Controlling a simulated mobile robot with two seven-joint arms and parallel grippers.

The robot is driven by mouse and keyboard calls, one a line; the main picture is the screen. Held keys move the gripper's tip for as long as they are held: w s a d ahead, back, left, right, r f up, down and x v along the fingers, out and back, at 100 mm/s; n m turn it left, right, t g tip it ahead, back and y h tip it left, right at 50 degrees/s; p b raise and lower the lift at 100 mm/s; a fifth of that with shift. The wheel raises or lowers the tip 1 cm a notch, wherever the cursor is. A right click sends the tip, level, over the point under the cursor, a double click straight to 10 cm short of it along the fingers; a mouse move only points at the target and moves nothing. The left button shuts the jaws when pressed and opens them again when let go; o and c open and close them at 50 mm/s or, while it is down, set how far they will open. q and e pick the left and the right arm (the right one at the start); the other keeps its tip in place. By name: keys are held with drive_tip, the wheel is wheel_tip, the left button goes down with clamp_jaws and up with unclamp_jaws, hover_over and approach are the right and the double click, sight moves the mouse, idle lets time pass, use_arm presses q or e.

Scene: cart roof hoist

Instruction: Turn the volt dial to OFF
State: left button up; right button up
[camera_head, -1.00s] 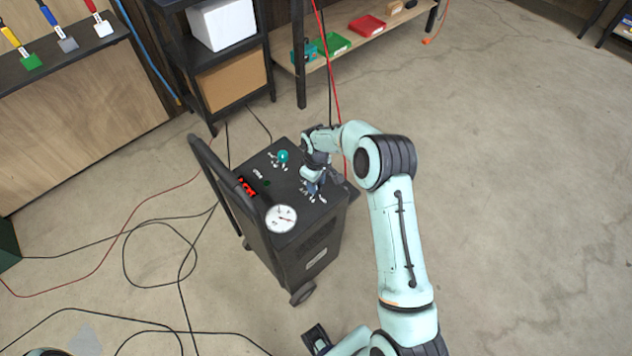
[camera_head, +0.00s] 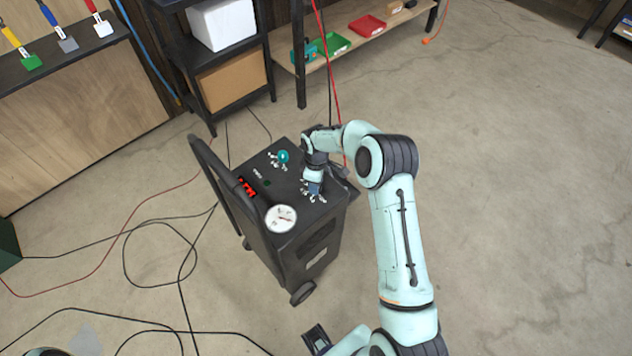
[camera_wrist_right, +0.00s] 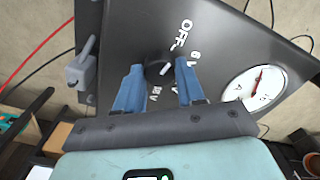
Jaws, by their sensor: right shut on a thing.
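The volt dial (camera_wrist_right: 157,69) is a small dark round knob on the black top panel of the charger cart (camera_head: 280,190). In the right wrist view it sits between the two blue fingers of my right gripper (camera_wrist_right: 158,78), which is shut on it. White lettering surrounds it, with OFF (camera_wrist_right: 180,35) beyond the fingers and a 6V mark near the right finger. I cannot tell which mark the dial points to. In the head view my right gripper (camera_head: 314,189) covers the dial from above.
A teal knob (camera_head: 283,156) and a round white gauge (camera_head: 281,218) are on the same panel. The cart's tall black handle (camera_head: 222,178) rises at its left. Cables lie on the floor at left. Shelves stand behind; the floor at right is clear.

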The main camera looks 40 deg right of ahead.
drive_tip(key=o, duration=1)
drive_tip(key=shift+o, duration=0.2)
drive_tip(key=shift+r, duration=0.1)
wheel_tip(320, 180, up, 13)
drive_tip(key=shift+r, duration=0.15)
